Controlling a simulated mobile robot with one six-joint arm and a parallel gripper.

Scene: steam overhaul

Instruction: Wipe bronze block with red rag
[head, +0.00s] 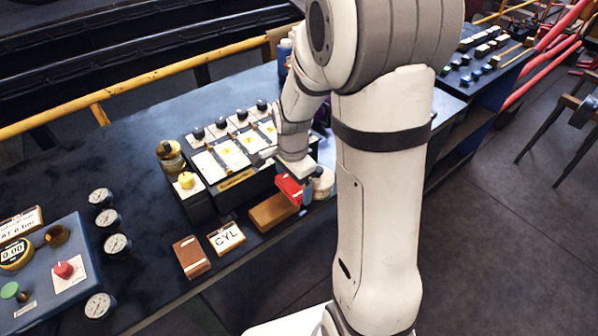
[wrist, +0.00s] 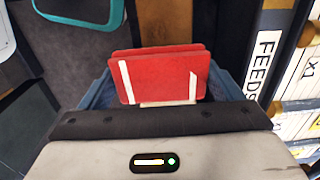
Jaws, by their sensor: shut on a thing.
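The red rag (head: 288,188) is a folded red piece held in my gripper (head: 298,194). In the wrist view the rag (wrist: 165,77), with white stripes, stands between the blue fingers of my gripper (wrist: 160,92). A tan-brown block (head: 270,213), which looks like the bronze block, lies at the bench front, just below and left of the rag. Its near end (wrist: 165,20) shows beyond the rag in the wrist view. I cannot tell whether rag and block touch. A smaller red-brown block (head: 191,257) lies further left.
Several gauges (head: 117,245) and a blue control box (head: 60,290) are at left. A yellow rail (head: 150,75) runs behind the bench.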

